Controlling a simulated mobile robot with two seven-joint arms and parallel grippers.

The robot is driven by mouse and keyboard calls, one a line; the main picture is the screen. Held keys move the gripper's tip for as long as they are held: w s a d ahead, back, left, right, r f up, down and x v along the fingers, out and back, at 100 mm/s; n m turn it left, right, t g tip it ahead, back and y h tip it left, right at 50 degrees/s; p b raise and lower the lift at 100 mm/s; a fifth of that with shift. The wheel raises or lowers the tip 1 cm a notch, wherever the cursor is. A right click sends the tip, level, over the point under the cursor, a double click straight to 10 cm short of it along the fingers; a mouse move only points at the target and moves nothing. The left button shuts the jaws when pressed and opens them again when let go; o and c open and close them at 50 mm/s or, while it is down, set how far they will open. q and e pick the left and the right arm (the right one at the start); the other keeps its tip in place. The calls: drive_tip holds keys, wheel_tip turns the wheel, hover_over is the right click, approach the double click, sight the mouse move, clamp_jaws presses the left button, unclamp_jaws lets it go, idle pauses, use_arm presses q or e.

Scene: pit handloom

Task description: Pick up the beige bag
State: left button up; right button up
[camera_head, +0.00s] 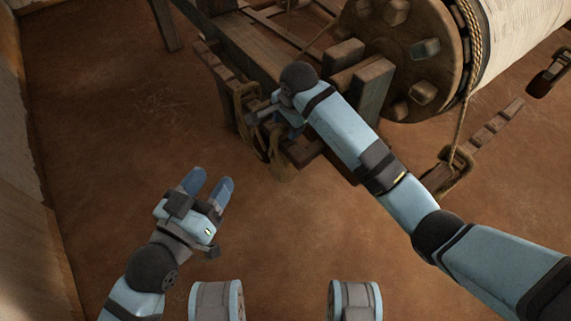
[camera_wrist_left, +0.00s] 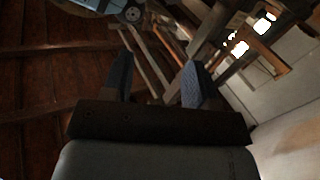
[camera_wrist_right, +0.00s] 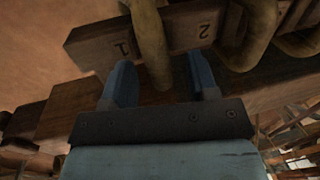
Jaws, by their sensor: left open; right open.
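I cannot make out a clear beige bag. Tan looped hanks or straps (camera_head: 281,163) hang from a wooden rail on the loom in the head view. In the right wrist view one tan loop (camera_wrist_right: 150,40) passes over a board marked 1 and 2 (camera_wrist_right: 190,33). My right gripper (camera_head: 270,117) is at that rail, its fingers open. The tan loop lies between or just beyond the fingertips in the right wrist view; I cannot tell contact. My left gripper (camera_head: 208,184) is open and empty above bare floor, away from the loom.
The loom's large wooden roller (camera_head: 409,55), wound with pale cloth (camera_head: 520,35), stands at the upper right. A rope (camera_head: 463,110) hangs to a wooden piece (camera_head: 445,179) on the right. A wall (camera_head: 20,190) borders the left. The brown floor (camera_head: 110,120) between is clear.

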drive_tip(key=shift+a+f, duration=0.1)
drive_tip(key=shift+f, duration=0.45)
clamp_jaws()
use_arm(q)
drive_tip(key=shift+d+r, duration=0.1)
drive_tip(key=shift+r, duration=0.25)
use_arm(e)
drive_tip(key=shift+w+r, duration=0.1)
